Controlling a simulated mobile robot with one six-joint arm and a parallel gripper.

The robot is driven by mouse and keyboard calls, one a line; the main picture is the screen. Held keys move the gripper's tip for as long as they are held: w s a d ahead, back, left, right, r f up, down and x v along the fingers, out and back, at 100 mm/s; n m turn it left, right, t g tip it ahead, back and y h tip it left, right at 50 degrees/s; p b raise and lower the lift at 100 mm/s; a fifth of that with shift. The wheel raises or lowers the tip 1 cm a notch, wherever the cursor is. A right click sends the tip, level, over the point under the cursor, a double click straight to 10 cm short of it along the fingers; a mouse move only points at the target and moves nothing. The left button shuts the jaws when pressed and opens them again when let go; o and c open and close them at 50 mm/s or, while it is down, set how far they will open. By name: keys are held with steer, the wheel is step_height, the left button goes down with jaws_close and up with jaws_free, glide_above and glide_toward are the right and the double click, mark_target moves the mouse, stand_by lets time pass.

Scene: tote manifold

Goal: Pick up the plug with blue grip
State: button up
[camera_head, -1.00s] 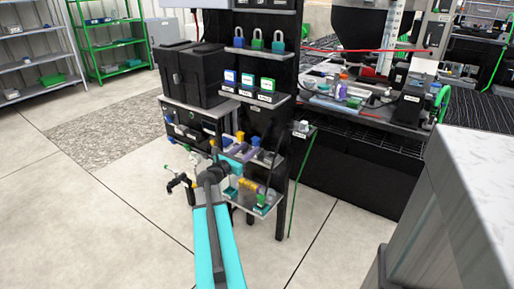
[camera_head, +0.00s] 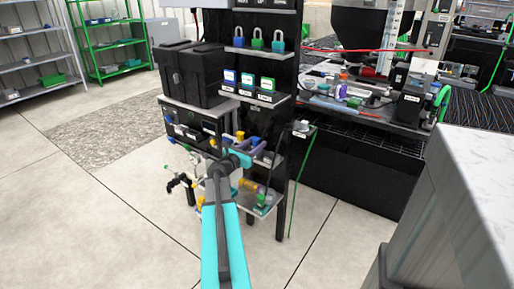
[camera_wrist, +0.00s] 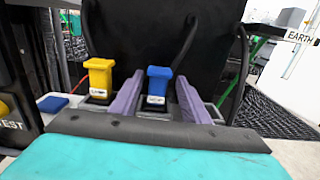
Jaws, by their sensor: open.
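The plug with blue grip (camera_wrist: 158,80) stands upright in a tray or holder, with a white label at its base. A plug with yellow grip (camera_wrist: 99,76) stands just left of it. My gripper (camera_wrist: 157,98) is open, its two purple fingers spread left and right of the blue plug's lower part in the wrist view. I cannot tell whether the fingers touch it or how deep they reach. In the head view my gripper (camera_head: 249,145) is at the middle shelf of the black rack, and the plugs are small and partly hidden there.
The black back panel (camera_wrist: 150,35) rises behind the plugs, with dark cables near it. Above the middle shelf are boxes with coloured frames (camera_head: 248,81) and several padlocks (camera_head: 257,40). A lower shelf (camera_head: 262,207) holds more parts. Open floor (camera_head: 110,225) lies left.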

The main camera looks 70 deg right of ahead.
steer(key=shift+s+d, duration=0.15)
steer(key=shift+d, duration=0.4)
jaws_close()
